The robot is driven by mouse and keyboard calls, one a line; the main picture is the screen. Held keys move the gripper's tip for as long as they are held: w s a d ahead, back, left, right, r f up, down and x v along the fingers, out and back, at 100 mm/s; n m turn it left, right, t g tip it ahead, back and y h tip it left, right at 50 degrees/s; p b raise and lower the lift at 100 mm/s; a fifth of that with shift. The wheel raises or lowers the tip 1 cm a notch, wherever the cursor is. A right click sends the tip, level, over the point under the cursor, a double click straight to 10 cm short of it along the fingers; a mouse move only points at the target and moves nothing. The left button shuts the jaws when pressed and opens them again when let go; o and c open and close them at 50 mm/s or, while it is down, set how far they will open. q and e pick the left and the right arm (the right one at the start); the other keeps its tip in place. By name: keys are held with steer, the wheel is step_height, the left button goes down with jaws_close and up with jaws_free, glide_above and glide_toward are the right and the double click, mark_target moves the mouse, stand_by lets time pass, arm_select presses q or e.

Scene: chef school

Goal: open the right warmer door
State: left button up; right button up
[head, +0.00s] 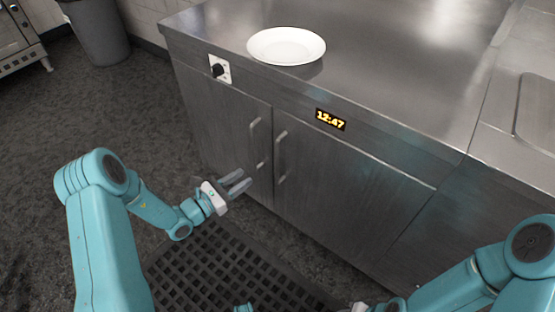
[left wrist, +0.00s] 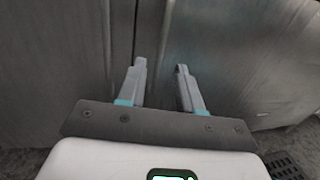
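The right warmer door (head: 340,200) is a brushed-metal panel, closed flush with the cabinet front. Its upright bar handle (head: 281,136) is near its left edge, beside the seam with the closed left door (head: 225,130). The left door's handle (head: 254,124) is just left of that seam. My left gripper (head: 240,182) is low in front of the left door, left of the right door's handle. Its fingers are apart and empty; in the left wrist view the open fingers (left wrist: 160,88) face metal panels with upright dark lines. My right gripper is mostly cut off at the bottom edge; its fingers are hidden.
A white plate (head: 287,46) lies on the steel counter (head: 400,60) above the doors. A black knob (head: 217,70) and a clock display (head: 331,119) are on the front. A perforated dark mat (head: 215,270) lies on the floor. A grey bin (head: 98,30) stands far left.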

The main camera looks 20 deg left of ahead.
mark_target(276, 158)
arm_select(q)
steer(key=x, duration=0.4)
steer(key=b+x, duration=0.1)
steer(key=x, duration=0.9)
steer(key=shift+s+d+b, duration=0.1)
steer(key=shift+d+b, duration=0.2)
steer(key=shift+b, duration=0.05)
jaws_close()
